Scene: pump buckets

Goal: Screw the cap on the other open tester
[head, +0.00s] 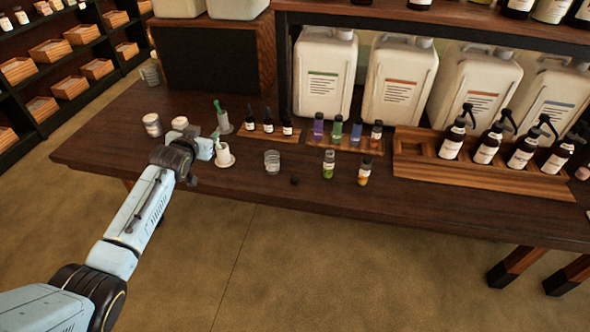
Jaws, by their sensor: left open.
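Two small labelled testers stand on the front part of the dark table: one with green liquid (328,166) and, to its right, one with orange-yellow liquid (364,171). A small black cap (295,181) lies on the table left of the green tester. Whether each tester's top is capped is too small to tell. My right gripper is not in view.
A wooden rack (313,142) holds several coloured vials behind the testers. A glass jar (272,161) stands between cup and testers. Dark dropper bottles (269,122) stand behind it. Pump bottles in a wooden tray (412,160) stand right. The table front (450,212) is clear.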

